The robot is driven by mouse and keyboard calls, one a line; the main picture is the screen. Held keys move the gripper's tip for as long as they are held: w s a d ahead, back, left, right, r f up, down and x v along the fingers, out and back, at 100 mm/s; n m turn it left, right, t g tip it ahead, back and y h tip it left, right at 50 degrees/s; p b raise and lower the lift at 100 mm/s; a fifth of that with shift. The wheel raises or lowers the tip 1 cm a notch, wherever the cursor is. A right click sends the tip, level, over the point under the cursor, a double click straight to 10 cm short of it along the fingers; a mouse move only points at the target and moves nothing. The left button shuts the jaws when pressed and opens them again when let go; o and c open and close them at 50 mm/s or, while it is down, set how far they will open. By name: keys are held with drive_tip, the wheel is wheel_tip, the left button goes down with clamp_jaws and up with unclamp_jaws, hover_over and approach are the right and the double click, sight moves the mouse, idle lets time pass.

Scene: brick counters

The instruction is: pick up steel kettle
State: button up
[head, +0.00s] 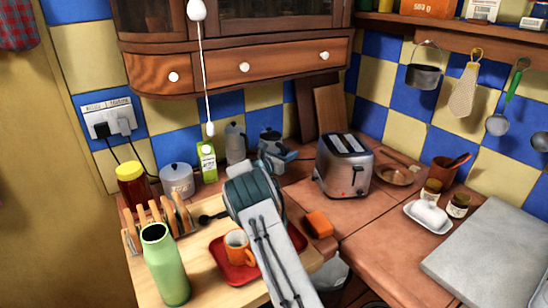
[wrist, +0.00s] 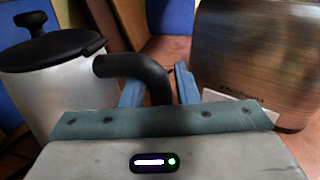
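In the wrist view the kettle (wrist: 50,90) is at the left, pale metal with a black lid and knob. Its black curved handle reaches right, between the blue fingers of my gripper (wrist: 160,92). The fingers are close on either side of the handle and look shut on it; the contact itself is partly hidden. In the head view my gripper (head: 274,148) is just right of the kettle.
A toaster (head: 345,168) stands close on the right. A green-white carton (head: 207,161) and a white canister (head: 177,181) are left of the kettle. A wooden board (head: 330,110) leans behind. A red tray with an orange mug (head: 236,246) and a green bottle (head: 165,265) are nearer.

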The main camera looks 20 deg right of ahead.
clamp_jaws()
idle(1.1)
drive_tip(key=shift+r, duration=0.15)
